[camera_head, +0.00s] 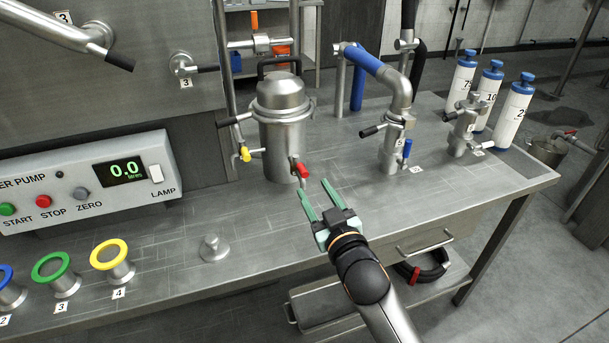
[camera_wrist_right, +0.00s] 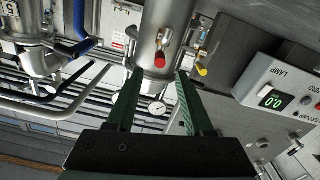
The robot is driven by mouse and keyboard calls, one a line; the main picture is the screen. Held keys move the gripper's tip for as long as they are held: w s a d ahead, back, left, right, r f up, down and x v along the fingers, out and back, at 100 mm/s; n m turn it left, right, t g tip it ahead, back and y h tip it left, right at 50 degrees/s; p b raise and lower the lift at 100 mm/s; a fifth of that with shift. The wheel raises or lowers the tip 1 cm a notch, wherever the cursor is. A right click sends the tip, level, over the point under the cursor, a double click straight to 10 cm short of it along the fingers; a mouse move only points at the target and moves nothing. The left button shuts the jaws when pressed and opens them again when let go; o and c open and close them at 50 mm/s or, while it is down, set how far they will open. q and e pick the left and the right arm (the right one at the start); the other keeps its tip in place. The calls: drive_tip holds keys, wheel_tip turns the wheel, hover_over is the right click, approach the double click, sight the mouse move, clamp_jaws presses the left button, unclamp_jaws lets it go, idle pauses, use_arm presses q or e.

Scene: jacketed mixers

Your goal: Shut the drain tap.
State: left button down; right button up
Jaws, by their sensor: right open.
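A lidded steel vessel (camera_head: 281,128) stands on the bench. A small tap with a red handle (camera_head: 302,170) sits low on its front; the handle slopes down toward the bench front. The red handle also shows in the right wrist view (camera_wrist_right: 160,58), just beyond and between the fingertips. My right gripper (camera_head: 314,187) is open and empty, its green fingers reaching toward the red tap from the front right, apart from it. In the right wrist view the gripper (camera_wrist_right: 158,75) has clear space between its fingers. My left gripper is not in view.
A yellow-handled tap (camera_head: 245,154) is on the vessel's left side. A pump box (camera_head: 85,185) stands left, with coloured ring-topped fittings before it. A steel knob (camera_head: 213,247) stands near the front edge. A blue-handled valve (camera_head: 407,149) is to the right. Bench between is clear.

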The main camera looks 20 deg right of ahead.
sight(305, 172)
drive_tip(key=w, duration=0.6)
drive_tip(key=shift+w+a, duration=0.15)
drive_tip(key=shift+w, duration=0.2)
drive_tip(key=shift+c, duration=0.3)
clamp_jaws()
idle(0.8)
